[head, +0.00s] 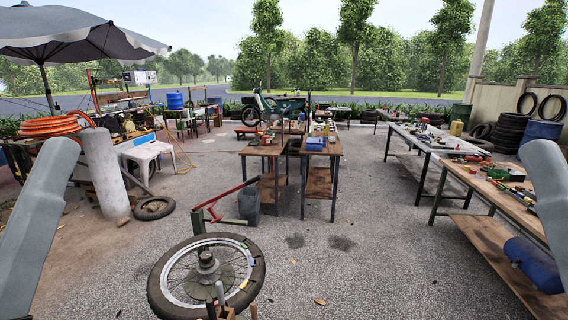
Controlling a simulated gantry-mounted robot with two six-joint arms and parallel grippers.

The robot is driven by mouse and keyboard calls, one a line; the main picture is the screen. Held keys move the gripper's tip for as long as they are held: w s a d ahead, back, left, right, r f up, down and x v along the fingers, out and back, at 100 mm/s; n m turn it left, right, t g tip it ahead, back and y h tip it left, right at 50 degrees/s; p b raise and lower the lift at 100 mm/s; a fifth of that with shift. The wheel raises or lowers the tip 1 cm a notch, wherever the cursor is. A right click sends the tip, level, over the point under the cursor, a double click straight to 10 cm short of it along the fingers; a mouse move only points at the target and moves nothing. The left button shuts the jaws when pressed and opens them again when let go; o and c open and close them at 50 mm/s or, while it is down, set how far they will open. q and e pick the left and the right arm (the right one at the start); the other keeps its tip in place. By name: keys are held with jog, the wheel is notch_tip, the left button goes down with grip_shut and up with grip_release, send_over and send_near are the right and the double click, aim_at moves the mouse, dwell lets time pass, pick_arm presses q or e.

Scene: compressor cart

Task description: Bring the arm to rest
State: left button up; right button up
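Two grey arm parts of mine show at the sides of the head view, one at the lower left edge and one at the lower right edge. Neither gripper is in view, so I cannot see whether they hold anything. No compressor cart can be made out clearly. A spoked wheel with a black tyre (160,290) lies flat on a stand in the near foreground, with small coloured pieces on its rim.
Workbenches (262,149) with tools stand in the middle, and a long bench (470,182) runs along the right. A grey cylinder (103,170), a white table (146,150) and a loose tyre (154,208) are at left. The paved ground (370,250) centre right is clear.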

pick_arm(q)
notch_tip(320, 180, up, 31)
jog(key=p, duration=2.9)
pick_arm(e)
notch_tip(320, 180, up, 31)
pick_arm(q)
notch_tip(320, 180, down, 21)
jog(key=b, duration=2.1)
jog(key=shift+b, duration=0.3)
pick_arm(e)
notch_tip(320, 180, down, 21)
